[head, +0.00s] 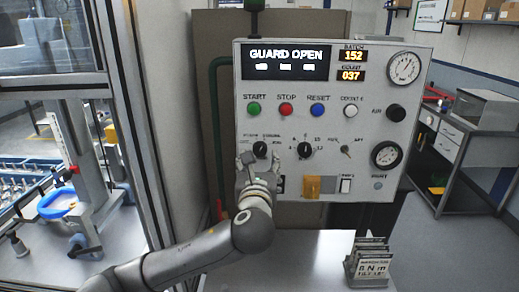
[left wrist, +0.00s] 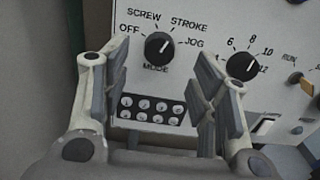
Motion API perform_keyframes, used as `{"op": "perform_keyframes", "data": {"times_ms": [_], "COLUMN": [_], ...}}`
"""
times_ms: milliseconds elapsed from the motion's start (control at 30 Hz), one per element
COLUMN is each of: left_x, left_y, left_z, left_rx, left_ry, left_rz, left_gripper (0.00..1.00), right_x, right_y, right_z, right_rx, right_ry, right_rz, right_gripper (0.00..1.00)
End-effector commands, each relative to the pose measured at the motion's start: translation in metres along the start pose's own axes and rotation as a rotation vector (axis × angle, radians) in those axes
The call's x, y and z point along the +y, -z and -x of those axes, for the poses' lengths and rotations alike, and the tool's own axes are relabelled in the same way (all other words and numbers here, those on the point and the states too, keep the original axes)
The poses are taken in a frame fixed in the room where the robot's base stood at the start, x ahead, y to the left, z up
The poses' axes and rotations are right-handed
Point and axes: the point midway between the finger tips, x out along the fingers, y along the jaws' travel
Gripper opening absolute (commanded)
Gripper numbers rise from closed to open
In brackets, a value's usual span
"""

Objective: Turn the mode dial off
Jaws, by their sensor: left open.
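The mode dial (head: 260,149) is a black round knob on the grey control panel, below the green start button. In the left wrist view the mode dial (left wrist: 158,46) has OFF, SCREW, STROKE and JOG printed around it. Its pale mark appears to point up and right, towards STROKE, not at OFF. My left gripper (head: 260,161) is in front of the panel, just below the dial. In the left wrist view the gripper (left wrist: 159,78) is open and empty, its fingers to either side of and below the dial. I cannot tell any contact. My right gripper is not in view.
A second black dial (left wrist: 242,66), numbered, sits right of the mode dial, near the right finger. A key switch (head: 345,149) and yellow part (head: 312,187) are further right. A round-socketed black connector plate (left wrist: 151,108) lies below the dial. A card rack (head: 370,262) stands on the ledge.

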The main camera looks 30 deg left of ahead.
Motion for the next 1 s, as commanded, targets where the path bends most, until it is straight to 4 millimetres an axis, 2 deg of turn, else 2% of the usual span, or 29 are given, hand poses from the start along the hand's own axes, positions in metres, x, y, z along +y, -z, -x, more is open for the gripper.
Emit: {"op": "perform_keyframes", "data": {"times_ms": [100,300,500,767,1000], "left_x": [0.001,0.000,0.000,0.000,0.000], "left_y": [-0.003,-0.002,0.000,0.000,0.000], "left_z": [-0.022,-0.046,-0.055,-0.056,-0.056], "left_rx": [0.000,-0.001,0.000,0.000,0.000], "left_ry": [-0.004,-0.001,0.001,0.001,0.001], "left_rz": [-0.001,0.001,0.002,0.003,0.002], "left_gripper": [0.55,0.55,0.55,0.55,0.24], "right_x": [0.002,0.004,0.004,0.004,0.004], "right_y": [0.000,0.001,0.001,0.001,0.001], "right_z": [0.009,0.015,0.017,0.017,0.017], "right_rx": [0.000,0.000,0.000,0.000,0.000], "right_ry": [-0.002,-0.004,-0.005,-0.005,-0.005], "right_rz": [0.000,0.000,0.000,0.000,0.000], "right_gripper": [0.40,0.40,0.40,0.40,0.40]}}
